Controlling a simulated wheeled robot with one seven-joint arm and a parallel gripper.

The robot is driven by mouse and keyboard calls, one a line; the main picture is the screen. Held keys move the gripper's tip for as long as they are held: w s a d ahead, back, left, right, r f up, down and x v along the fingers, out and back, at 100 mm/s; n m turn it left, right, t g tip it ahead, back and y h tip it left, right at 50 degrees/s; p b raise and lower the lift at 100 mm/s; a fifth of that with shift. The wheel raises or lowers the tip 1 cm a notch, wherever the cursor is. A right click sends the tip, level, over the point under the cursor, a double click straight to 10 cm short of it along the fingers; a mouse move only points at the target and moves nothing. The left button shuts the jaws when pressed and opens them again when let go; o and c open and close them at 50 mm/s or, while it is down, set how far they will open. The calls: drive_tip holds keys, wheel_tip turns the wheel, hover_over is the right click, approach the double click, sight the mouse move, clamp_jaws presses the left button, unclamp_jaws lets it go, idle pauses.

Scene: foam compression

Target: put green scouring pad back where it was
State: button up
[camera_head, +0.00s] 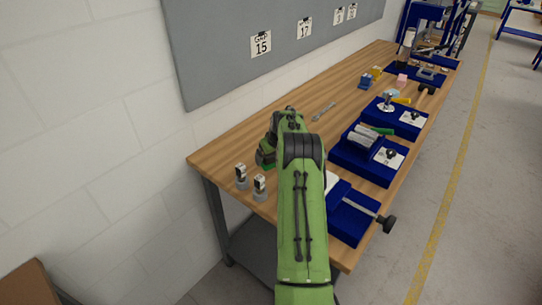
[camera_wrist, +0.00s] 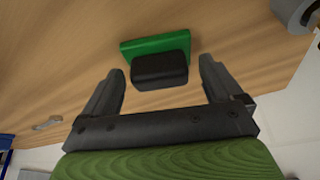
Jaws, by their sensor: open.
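The green scouring pad (camera_wrist: 150,44) lies on the wooden table in the wrist view. A dark block-shaped piece (camera_wrist: 160,72) is at its near side; I cannot tell whether the two are joined. My gripper (camera_wrist: 161,76) is open, its two dark fingers spread to the left and right of the dark piece, with visible gaps on both sides. The green part is beyond the fingertips. In the head view my gripper (camera_head: 266,153) is low over the table's left part, and my green arm hides most of the area around the pad.
Two small grey cylindrical things (camera_head: 241,178) stand at the table's near left corner. A wrench (camera_head: 323,111) lies farther back. Blue trays (camera_head: 352,216) with tools line the right edge. A grey board (camera_head: 235,85) hangs on the wall at left. Bare wood lies behind my gripper.

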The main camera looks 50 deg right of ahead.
drive_tip(key=shift+r, duration=0.4)
drive_tip(key=v, duration=1.2)
drive_tip(key=s+a+r+n, duration=0.1)
drive_tip(key=a+r, duration=0.3)
drive_tip(key=a, duration=0.4)
drive_tip(key=s+a+r, duration=0.1)
drive_tip(key=a+r, duration=0.4)
drive_tip(key=a, duration=0.3)
drive_tip(key=s+a+r+n, duration=0.15)
drive_tip(key=a+r, duration=0.25)
drive_tip(key=a, duration=0.4)
drive_tip(key=s+a+r, duration=0.2)
drive_tip(key=s+a, duration=0.7)
drive_tip(key=s+a+f, duration=0.2)
drive_tip(key=s+a, duration=0.1)
drive_tip(key=s, duration=0.3)
drive_tip(key=s+a+f+n+t+y, duration=0.1)
drive_tip(key=s+a+f, duration=0.1)
drive_tip(key=s, duration=0.5)
drive_tip(key=shift+a+f+p, duration=0.3)
drive_tip(key=shift+a+p, duration=0.05)
drive_tip(key=shift+a, duration=0.15)
drive_tip(key=shift+w, duration=0.1)
